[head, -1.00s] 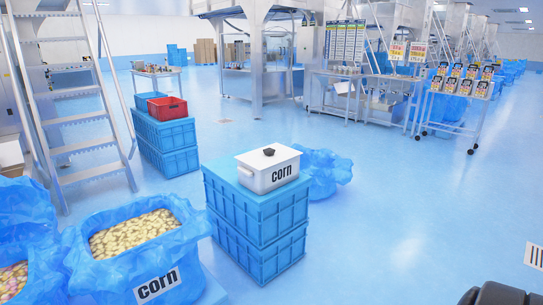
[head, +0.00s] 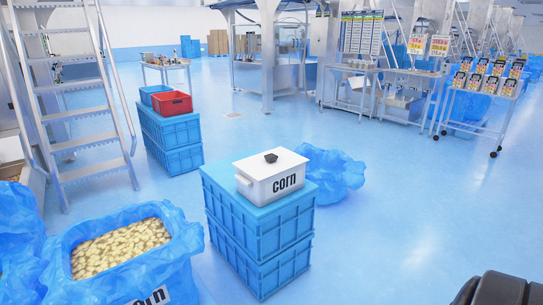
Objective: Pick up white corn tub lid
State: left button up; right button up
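The white corn tub (head: 276,186) stands upright on a stack of blue crates (head: 262,235) in the middle of the head view. Its white lid (head: 292,160) sits on top and has a dark knob (head: 271,157). The front of the tub reads "corn". Neither of my grippers shows in this view. A dark rounded shape at the lower right edge is too cut off to tell as a gripper.
A blue-lined bin of corn (head: 122,248) stands at the lower left. A blue bag (head: 332,174) lies behind the crates. A ladder (head: 75,115) and a red crate (head: 170,103) are at the left. The floor (head: 420,200) to the right is clear.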

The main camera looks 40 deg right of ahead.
aim_at(262, 166)
jog(key=i+l, duration=0.15)
jog(key=l, duration=0.3)
jog(key=i+l+u, duration=0.1)
jog(key=l, duration=0.35)
jog(key=i+l, duration=0.15)
jog(key=l, duration=0.3)
jog(key=i+l+u, duration=0.1)
jog(key=l, duration=0.35)
jog(key=i+l, duration=0.15)
jog(key=l, duration=0.3)
